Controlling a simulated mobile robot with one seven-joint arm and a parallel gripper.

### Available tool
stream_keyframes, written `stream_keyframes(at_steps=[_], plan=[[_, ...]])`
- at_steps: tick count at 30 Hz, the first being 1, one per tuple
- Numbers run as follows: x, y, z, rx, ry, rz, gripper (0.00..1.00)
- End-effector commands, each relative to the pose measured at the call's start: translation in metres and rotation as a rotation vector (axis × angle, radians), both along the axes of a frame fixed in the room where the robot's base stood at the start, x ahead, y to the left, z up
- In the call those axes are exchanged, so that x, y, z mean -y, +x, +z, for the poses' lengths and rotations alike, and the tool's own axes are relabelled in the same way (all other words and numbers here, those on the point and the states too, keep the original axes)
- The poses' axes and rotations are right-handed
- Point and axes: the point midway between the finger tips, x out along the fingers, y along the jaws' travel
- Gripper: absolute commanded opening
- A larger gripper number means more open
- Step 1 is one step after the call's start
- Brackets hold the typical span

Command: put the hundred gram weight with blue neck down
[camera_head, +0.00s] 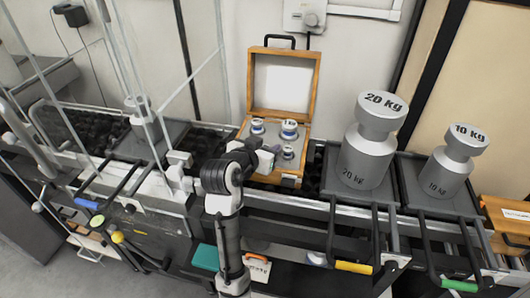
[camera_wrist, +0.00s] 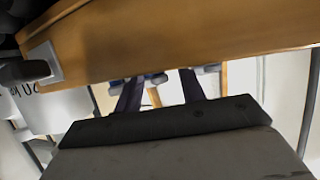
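Three silvery weights with blue necks show in an open wooden case in the head view: one at the back left (camera_head: 257,126), a larger one at the back right (camera_head: 289,129) and a smaller one in front (camera_head: 288,152). Their gram marks are too small to read. My gripper (camera_head: 275,152) reaches over the case's front part from the left, its tips close beside the small front weight. In the wrist view its two dark fingers (camera_wrist: 160,85) stand apart, with a blue-necked piece (camera_wrist: 155,78) at or behind their tips. Whether they clasp it I cannot tell.
The wooden case (camera_head: 252,88) has its lid raised against the wall. A 20 kg weight (camera_head: 367,150) and a 10 kg weight (camera_head: 447,170) stand to the right. Glass panels and another weight (camera_head: 138,108) are at the left. A wooden edge (camera_wrist: 150,40) crosses the wrist view closely.

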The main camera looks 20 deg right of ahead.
Motion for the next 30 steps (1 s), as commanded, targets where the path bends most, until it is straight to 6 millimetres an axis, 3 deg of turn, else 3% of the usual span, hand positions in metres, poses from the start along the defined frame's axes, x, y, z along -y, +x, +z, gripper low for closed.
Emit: stream_keyframes(at_steps=[1,10,23,30], plan=[[0.000,0.000,-0.003,-0.007,0.004,-0.001,0.40],[0.000,0.000,-0.005,-0.011,0.006,-0.002,0.00],[0.000,0.000,0.002,-0.011,0.006,-0.003,0.00],[0.000,0.000,0.042,-0.001,0.003,-0.002,0.00]])
